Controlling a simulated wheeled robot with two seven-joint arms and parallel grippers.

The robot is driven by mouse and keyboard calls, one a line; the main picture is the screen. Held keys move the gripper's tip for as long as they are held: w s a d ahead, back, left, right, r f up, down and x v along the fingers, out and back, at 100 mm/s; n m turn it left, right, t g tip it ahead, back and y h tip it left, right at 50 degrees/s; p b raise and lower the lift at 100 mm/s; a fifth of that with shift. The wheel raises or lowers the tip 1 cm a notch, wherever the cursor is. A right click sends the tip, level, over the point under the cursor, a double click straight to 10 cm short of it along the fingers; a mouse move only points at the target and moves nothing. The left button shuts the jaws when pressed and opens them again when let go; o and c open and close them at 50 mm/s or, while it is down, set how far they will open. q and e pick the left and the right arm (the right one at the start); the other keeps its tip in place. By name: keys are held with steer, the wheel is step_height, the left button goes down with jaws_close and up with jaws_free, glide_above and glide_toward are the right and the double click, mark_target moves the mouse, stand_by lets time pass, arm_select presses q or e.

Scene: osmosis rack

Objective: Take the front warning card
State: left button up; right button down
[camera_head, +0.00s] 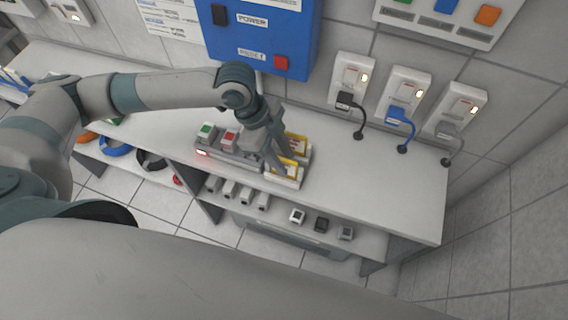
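Two yellow warning cards stand in a grey holder at the right end of a small rack on the counter. The front warning card (287,170) is the nearer one, and the back card (298,146) is behind it. Both are partly hidden by my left gripper. My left gripper (279,165) reaches down from the left over the front card, with its fingers at or just above the card. The view does not show whether the fingers are spread or closed, or whether they touch the card. My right gripper is not in view.
Red and green blocks (229,138) sit in the rack (236,157) left of the cards. A blue power box (262,35) hangs on the wall behind. Several wall sockets with plugs (398,116) are at the right. The counter (385,180) is clear to the right.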

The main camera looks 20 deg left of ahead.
arm_select(q)
steer(key=shift+d+f, duration=0.15)
steer(key=shift+f, duration=0.3)
jaws_close()
steer(key=shift+r, duration=0.15)
step_height(320, 180, up, 10)
steer(key=b, duration=0.2)
steer(key=shift+b, duration=0.35)
stand_by(0.5)
